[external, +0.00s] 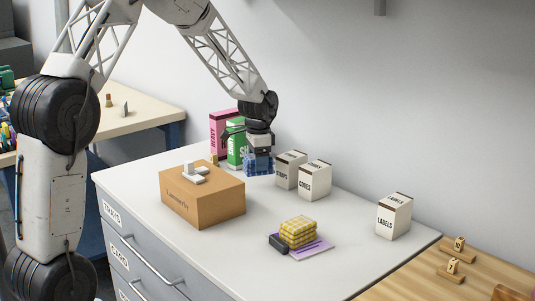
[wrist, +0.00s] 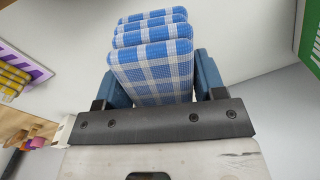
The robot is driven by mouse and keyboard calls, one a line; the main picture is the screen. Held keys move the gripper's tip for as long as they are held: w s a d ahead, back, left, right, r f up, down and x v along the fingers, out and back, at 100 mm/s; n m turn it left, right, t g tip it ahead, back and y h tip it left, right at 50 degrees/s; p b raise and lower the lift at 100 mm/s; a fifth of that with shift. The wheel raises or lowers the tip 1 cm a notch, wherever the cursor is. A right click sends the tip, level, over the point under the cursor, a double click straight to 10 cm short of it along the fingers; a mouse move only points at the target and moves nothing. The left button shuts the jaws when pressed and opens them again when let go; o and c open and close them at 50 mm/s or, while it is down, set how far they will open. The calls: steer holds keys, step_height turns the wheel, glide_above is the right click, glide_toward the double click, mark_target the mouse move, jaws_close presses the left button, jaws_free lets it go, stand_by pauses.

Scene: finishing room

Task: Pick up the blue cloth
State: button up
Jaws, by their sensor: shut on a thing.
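The blue cloth (external: 258,166) is a folded blue-and-white checked cloth. My gripper (external: 258,153) is shut on it, near the back of the grey cabinet top. In the wrist view the cloth (wrist: 152,62) sits between the two blue fingers of my gripper (wrist: 155,85), its folded layers facing the camera. In the external view it hangs below the gripper; I cannot tell whether its lower edge touches the cabinet top.
A cardboard box (external: 190,205) with white pieces on top stands left of the cloth. Pink (external: 220,132) and green (external: 237,145) boxes stand behind, white cartons (external: 315,180) to the right. A yellow checked cloth (external: 298,232) lies in front. The cabinet top's (external: 355,255) front right is clear.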

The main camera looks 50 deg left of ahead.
step_height(320, 180, up, 12)
steer(key=shift+f, duration=0.15)
